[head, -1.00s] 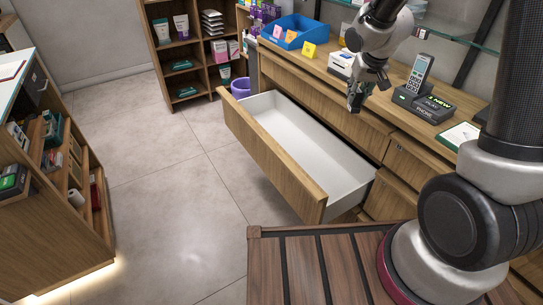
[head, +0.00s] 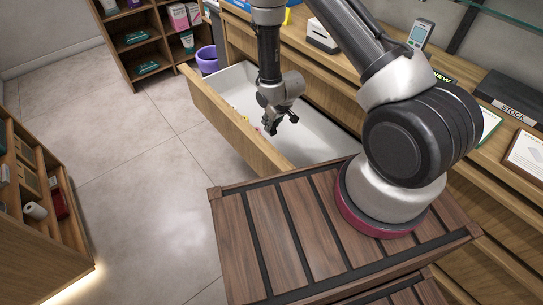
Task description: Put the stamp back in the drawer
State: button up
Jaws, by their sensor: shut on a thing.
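The open drawer (head: 225,112) is pulled out from the wooden counter, with a white inside and a wooden front. My gripper (head: 281,123) points down over the drawer's inside, near its front panel. It is shut on a small dark thing, taken to be the stamp, which is too small and too dark against the fingers to make out clearly. I cannot tell whether it touches the drawer floor. A few small coloured things (head: 258,129) show along the inner side of the drawer front, partly hidden by the panel.
On the counter stand a white printer-like box (head: 322,37), a phone (head: 420,34) and a black STOCK box (head: 511,95). A purple bin (head: 207,58) stands beyond the drawer. A wooden shelf unit (head: 30,190) is at left, with clear floor between.

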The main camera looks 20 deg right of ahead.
jog(key=shift+s+f, duration=0.25)
jog(key=shift+f, duration=2)
jog(key=shift+s+f, duration=0.2)
jog(key=shift+f, duration=2.05)
jog(key=shift+s+f, duration=0.25)
jog(key=shift+f, duration=2)
jog(key=shift+f, duration=0.2)
jog(key=o, duration=0.8)
